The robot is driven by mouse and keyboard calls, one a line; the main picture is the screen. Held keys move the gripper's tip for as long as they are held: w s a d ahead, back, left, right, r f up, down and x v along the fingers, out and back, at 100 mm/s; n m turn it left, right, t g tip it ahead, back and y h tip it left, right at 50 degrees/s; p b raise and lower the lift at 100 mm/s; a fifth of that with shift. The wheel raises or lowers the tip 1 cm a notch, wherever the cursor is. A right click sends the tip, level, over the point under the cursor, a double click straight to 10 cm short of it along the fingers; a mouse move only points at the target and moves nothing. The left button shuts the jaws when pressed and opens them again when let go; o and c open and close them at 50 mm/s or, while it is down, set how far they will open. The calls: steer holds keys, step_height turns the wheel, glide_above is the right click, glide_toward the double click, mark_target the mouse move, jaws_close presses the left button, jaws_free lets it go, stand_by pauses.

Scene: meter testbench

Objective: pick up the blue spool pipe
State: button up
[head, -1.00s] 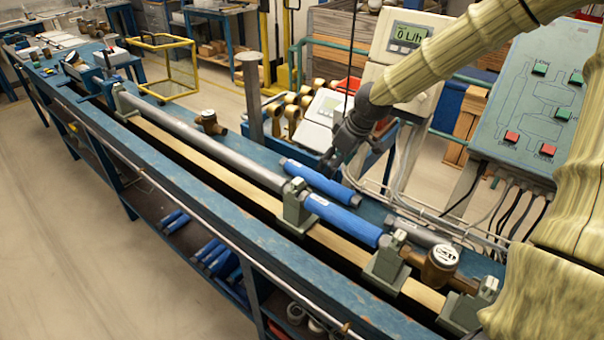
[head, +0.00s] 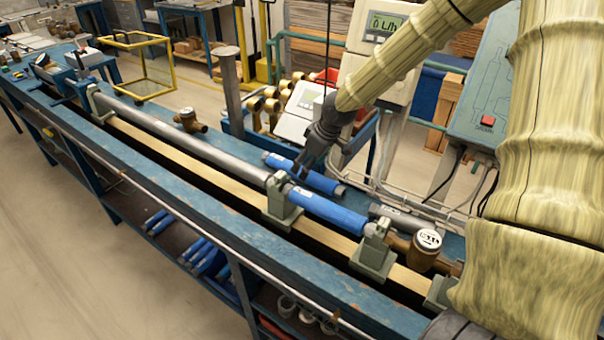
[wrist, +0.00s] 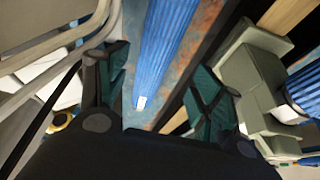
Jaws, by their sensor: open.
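A loose blue spool pipe (head: 327,183) lies on the blue bench, behind and alongside the clamped pipe line. My gripper (head: 302,171) is at the middle of this pipe, pointing down, and hides a small part of it. In the wrist view the ribbed blue pipe (wrist: 168,40) with a small white label runs between my two open fingers (wrist: 158,85). The fingers are apart, with a gap to the pipe on both sides. Whether the fingertips reach down beside the pipe I cannot tell. Another blue pipe (head: 330,211) sits in the line between grey-green clamps.
A grey-green clamp (head: 281,203) stands close to my gripper; it also shows at right in the wrist view (wrist: 250,85). A brass meter (head: 425,250) and a short grey pipe (head: 395,216) lie to the right. White display units (head: 305,112) stand behind the bench.

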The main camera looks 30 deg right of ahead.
steer(key=shift+w+f+p, duration=0.6)
steer(key=shift+w+f, duration=0.4)
steer(key=shift+f, duration=0.25)
steer(key=shift+x, duration=1.15)
steer(key=shift+w, duration=0.1)
jaws_close()
